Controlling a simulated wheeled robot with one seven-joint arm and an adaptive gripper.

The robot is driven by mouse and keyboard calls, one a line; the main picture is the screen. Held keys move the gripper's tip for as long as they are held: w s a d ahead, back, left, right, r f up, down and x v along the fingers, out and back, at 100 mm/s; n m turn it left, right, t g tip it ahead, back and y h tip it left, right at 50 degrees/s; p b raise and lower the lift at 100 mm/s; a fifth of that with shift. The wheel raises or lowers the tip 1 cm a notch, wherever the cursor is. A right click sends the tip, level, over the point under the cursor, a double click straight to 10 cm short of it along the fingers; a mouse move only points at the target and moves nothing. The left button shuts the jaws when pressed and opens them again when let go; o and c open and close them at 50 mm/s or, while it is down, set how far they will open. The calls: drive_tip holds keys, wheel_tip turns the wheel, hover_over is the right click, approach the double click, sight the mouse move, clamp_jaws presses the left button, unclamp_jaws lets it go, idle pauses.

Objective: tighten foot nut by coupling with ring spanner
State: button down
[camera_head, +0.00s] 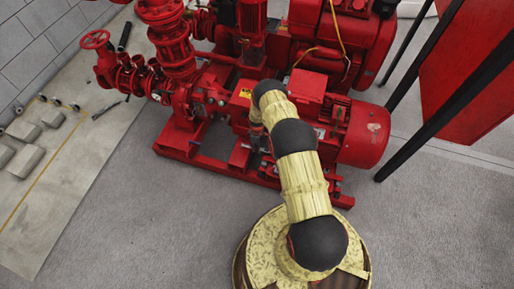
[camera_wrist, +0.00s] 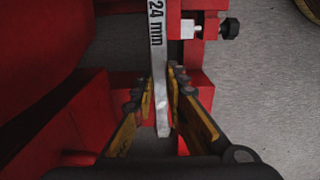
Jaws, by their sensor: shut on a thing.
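My gripper (camera_wrist: 162,88) is shut on a flat silver spanner (camera_wrist: 157,50) marked "24 mm". In the wrist view the spanner runs nearly upright, its near end showing just below the fingers and its far end beyond the top edge. A ring at that far end is out of view. A silver block (camera_wrist: 187,29) with a black-headed bolt (camera_wrist: 229,28) is just right of the spanner on the red frame. I cannot make out the foot nut. In the head view my arm reaches to the middle of the red pumpset (camera_head: 215,100) and hides the gripper and coupling.
The red base frame (camera_head: 210,165) runs along the pumpset's front. A red motor (camera_head: 365,130) is right of my arm. Dark posts (camera_head: 440,95) and a red panel (camera_head: 460,70) stand at the right. Grey blocks (camera_head: 25,130) lie at the far left. The front floor is clear.

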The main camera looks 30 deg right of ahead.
drive_tip(key=shift+f+b, duration=0.35)
drive_tip(key=shift+f, duration=0.8)
drive_tip(key=shift+s+a+n, duration=0.2)
drive_tip(key=shift+a+n, duration=0.05)
drive_tip(key=shift+n, duration=0.05)
idle(0.6)
drive_tip(key=shift+r, duration=0.15)
drive_tip(key=shift+r+p, duration=1.35)
drive_tip(key=shift+r, duration=1.1)
drive_tip(key=shift+s, duration=0.1)
